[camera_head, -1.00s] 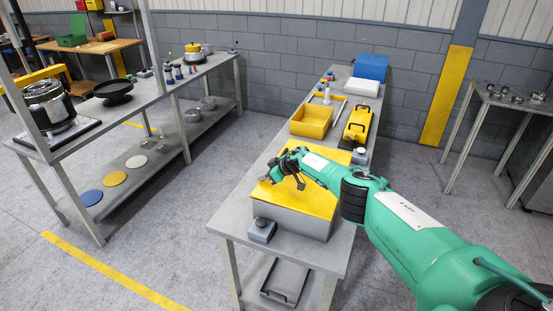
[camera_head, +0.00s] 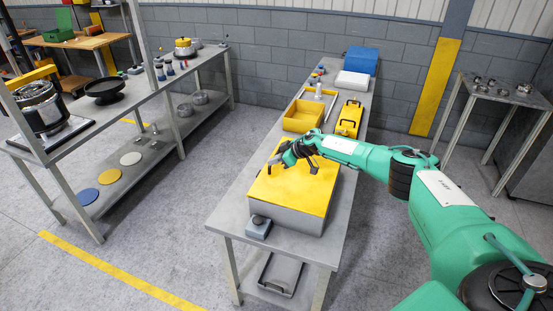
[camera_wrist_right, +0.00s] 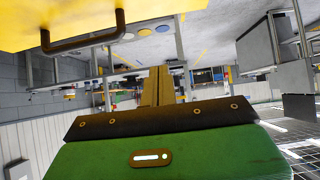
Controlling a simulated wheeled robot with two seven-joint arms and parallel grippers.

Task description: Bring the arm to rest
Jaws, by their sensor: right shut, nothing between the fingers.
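My right gripper (camera_head: 272,161) is above the left far part of a grey box with a yellow lid (camera_head: 290,200) on the middle table. It is shut and holds nothing. In the right wrist view its fingers (camera_wrist_right: 156,82) lie together, and the yellow lid with a dark handle (camera_wrist_right: 85,38) fills the upper left. My green right arm (camera_head: 440,190) reaches in from the right. A dark lid handle (camera_head: 313,165) shows right of the gripper in the head view. Whether the gripper touches the lid I cannot tell. My left gripper does not show.
A small grey-blue block (camera_head: 257,228) sits at the near table edge. A yellow bin (camera_head: 303,117), a yellow case (camera_head: 349,119), a white box (camera_head: 353,85) and a blue box (camera_head: 361,60) stand farther back. A side table (camera_head: 500,93) is at the right. Open floor lies left.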

